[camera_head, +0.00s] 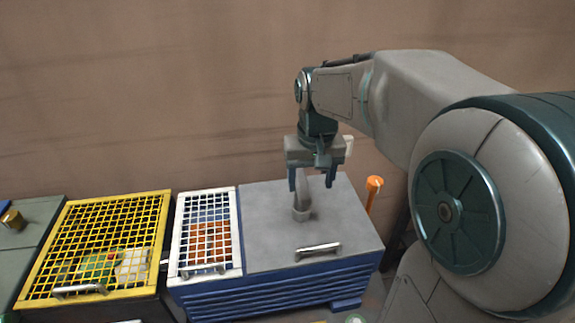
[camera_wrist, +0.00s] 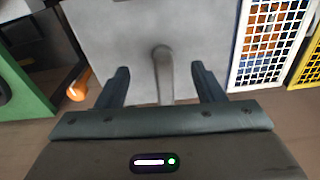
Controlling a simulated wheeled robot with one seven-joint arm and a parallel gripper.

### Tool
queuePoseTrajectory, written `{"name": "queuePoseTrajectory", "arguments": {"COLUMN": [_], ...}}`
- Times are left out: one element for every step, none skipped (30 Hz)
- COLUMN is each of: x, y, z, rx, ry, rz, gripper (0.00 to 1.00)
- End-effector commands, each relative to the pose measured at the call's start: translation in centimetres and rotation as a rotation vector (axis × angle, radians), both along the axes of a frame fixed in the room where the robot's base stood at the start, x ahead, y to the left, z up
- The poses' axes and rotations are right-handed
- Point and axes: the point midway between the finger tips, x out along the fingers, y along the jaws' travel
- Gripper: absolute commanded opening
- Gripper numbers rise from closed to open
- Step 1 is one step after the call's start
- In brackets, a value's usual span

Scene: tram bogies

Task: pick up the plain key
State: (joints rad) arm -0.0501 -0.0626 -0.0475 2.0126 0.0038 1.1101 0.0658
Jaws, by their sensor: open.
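A plain grey upright piece (camera_head: 303,198), which looks like the plain key, stands on the grey top of the blue cabinet (camera_head: 265,225), with a wider foot at its base. In the wrist view the grey piece (camera_wrist: 163,80) shows between the two fingers, with its rounded end up the picture. My gripper (camera_head: 310,186) points down over the cabinet top, open, with a finger on each side of the piece. In the wrist view my gripper (camera_wrist: 160,70) shows a gap on both sides of it. Whether the piece is fixed in a socket I cannot tell.
A metal bar handle (camera_head: 318,249) lies at the front of the grey top. A white grid lid (camera_head: 207,200) and a yellow grid lid (camera_head: 100,200) are to the left. An orange-headed post (camera_head: 374,184) stands at the right edge. The wall is behind.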

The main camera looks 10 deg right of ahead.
Motion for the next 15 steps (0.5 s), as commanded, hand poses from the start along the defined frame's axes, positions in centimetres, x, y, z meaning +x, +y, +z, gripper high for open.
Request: {"name": "queuePoseTrajectory", "arguments": {"x": [1.7, 2.5, 3.4, 4.0, 4.6, 5.2, 5.6, 5.9, 6.2, 6.4, 6.5, 6.6, 6.7, 6.7, 6.6], "y": [0.0, 0.1, 0.1, 0.1, 0.1, 0.1, 0.2, 0.2, 0.2, 0.2, 0.2, 0.2, 0.2, 0.2, 0.2], "z": [0.9, 1.1, 1.3, 1.5, 1.6, 1.6, 1.7, 1.7, 1.7, 1.7, 1.5, 1.1, 0.7, 0.3, -0.5], "rx": [0.000, 0.000, -0.002, -0.002, -0.002, -0.004, -0.004, -0.004, -0.005, -0.005, -0.005, -0.005, -0.006, -0.006, -0.006], "ry": [0.020, 0.030, 0.041, 0.049, 0.057, 0.065, 0.069, 0.074, 0.078, 0.080, 0.082, 0.085, 0.087, 0.086, 0.088], "rz": [-0.004, -0.007, -0.009, -0.011, -0.013, -0.014, -0.015, -0.016, -0.017, -0.018, -0.018, -0.019, -0.019, -0.019, -0.019], "gripper": [0.62, 0.62, 0.62, 0.62, 0.62, 0.62, 0.62, 0.62, 0.62, 0.62, 0.62, 0.62, 0.62, 0.62, 0.62]}}
